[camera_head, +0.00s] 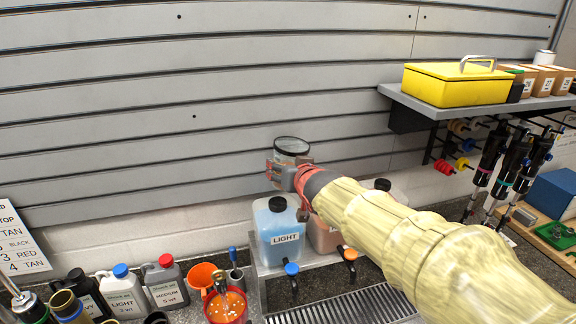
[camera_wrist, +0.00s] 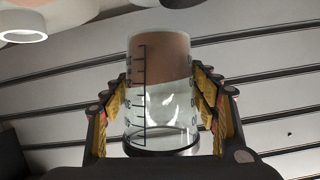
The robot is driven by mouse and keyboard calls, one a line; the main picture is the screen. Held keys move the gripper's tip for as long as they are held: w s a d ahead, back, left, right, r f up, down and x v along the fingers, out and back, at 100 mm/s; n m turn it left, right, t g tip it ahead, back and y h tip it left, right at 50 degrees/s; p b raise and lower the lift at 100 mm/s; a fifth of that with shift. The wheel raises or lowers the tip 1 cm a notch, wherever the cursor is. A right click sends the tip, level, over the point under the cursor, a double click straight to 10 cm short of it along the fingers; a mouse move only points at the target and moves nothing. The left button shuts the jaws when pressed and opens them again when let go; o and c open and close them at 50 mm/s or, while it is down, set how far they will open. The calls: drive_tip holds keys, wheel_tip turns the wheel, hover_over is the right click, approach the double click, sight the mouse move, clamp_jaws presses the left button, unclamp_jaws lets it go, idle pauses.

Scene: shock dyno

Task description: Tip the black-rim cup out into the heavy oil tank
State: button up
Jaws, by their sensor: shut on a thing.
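The black-rim cup (camera_head: 292,146) is a clear beaker held above the tanks in the head view. In the wrist view the cup (camera_wrist: 160,100) stands between both fingers, with dark graduation marks and a dark rim at the lower end. Brown shows through its upper part; I cannot tell whether it is contents. My gripper (camera_head: 287,174) is shut on the cup, its fingers also in the wrist view (camera_wrist: 168,98). Below, the blue tank labelled LIGHT (camera_head: 274,240) stands beside a reddish tank (camera_head: 322,236). My arm hides its label. The heavy oil tank cannot be identified.
A third tank top (camera_head: 383,185) peeks out behind my arm. A drip grate (camera_head: 345,306) lies in front. Bottles (camera_head: 165,283), an orange funnel (camera_head: 202,276) and an orange cup stand left. A shelf (camera_head: 400,94) with a yellow toolbox (camera_head: 455,84) juts out right.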

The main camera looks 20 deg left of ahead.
drive_tip(key=shift+w+d+r+m+p, duration=0.1)
drive_tip(key=shift+d+r+m+p, duration=0.25)
drive_tip(key=shift+p, duration=2.1)
drive_tip(key=shift+w+d+r+m+y+p, duration=0.15)
drive_tip(key=shift+m+y+p, duration=0.25)
drive_tip(key=shift+p, duration=1.75)
drive_tip(key=shift+d+r+m+p, duration=0.15)
drive_tip(key=shift+d+m+p, duration=0.1)
drive_tip(key=shift+p, duration=0.75)
drive_tip(key=shift+w+d+r+m+t+y+p, duration=0.1)
drive_tip(key=shift+d+m+t+y+p, duration=0.25)
drive_tip(key=shift+y+p, duration=0.2)
drive_tip(key=shift+w+d+m+p, duration=0.15)
drive_tip(key=shift+d+m+p, duration=0.15)
drive_tip(key=shift+m+p, duration=0.2)
drive_tip(key=shift+d+m+y, duration=0.25)
drive_tip(key=shift+m+y, duration=0.4)
drive_tip(key=shift+m, duration=0.1)
drive_tip(key=shift+a+f+m+t+y+b, duration=0.15)
drive_tip(key=shift+m+t+y+b, duration=0.45)
drive_tip(key=shift+m, duration=0.6)
